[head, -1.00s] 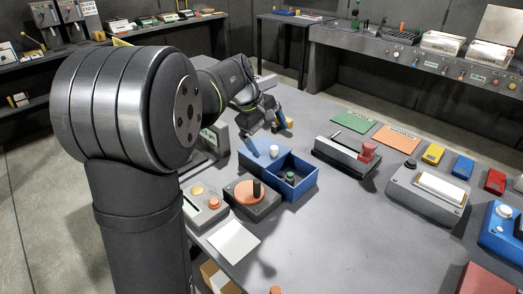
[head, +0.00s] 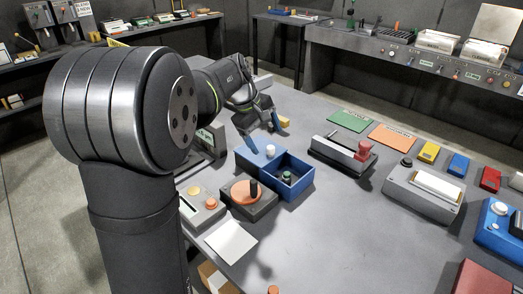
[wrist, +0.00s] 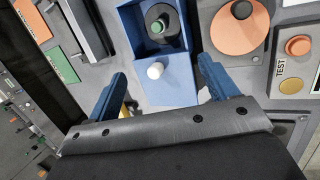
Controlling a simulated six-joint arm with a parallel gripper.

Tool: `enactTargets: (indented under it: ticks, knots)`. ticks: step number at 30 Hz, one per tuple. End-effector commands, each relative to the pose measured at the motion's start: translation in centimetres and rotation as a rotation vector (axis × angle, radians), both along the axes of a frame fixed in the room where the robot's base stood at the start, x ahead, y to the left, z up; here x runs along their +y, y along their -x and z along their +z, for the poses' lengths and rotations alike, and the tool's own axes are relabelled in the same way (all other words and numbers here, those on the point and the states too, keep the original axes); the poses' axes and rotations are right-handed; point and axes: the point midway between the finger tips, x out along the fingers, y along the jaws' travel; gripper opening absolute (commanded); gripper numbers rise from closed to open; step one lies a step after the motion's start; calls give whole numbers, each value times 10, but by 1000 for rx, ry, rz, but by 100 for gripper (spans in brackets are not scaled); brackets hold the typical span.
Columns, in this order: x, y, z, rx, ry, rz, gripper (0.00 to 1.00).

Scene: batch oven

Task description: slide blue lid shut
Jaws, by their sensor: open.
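A blue box (head: 296,191) stands on the grey table, its right part uncovered. A dark cylinder with a green top (head: 287,177) sits inside the uncovered part. The blue lid (head: 256,160) lies to the left of the opening, with a white knob (head: 270,150) on it. My gripper (head: 263,132) is open above the lid's far left side. In the wrist view, my gripper (wrist: 161,82) has its two blue fingers on either side of the lid (wrist: 170,88) and white knob (wrist: 155,71). Neither finger visibly grips the knob; whether they touch the lid is unclear.
An orange dial (head: 245,190) and a grey box with buttons (head: 199,204) stand close in front of the blue box. A grey fixture with a red handle (head: 364,150) stands to its right. Green (head: 349,121) and orange mats (head: 391,137) lie behind.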

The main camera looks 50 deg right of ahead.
Motion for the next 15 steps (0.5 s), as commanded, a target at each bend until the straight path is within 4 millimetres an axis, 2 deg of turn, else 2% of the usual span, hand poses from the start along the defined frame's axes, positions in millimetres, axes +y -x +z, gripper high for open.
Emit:
enactTargets:
  ticks: [1, 4, 5, 10, 15]
  knots:
    - [-2, 3, 4, -40, -2, -40, 69]
    - [-6, 8, 14, -183, -15, -176, 49]
    - [-7, 9, 19, -235, -21, -226, 46]
    - [-15, 13, 45, -506, -60, -486, 46]
    - [-20, 14, 62, -646, -87, -620, 46]
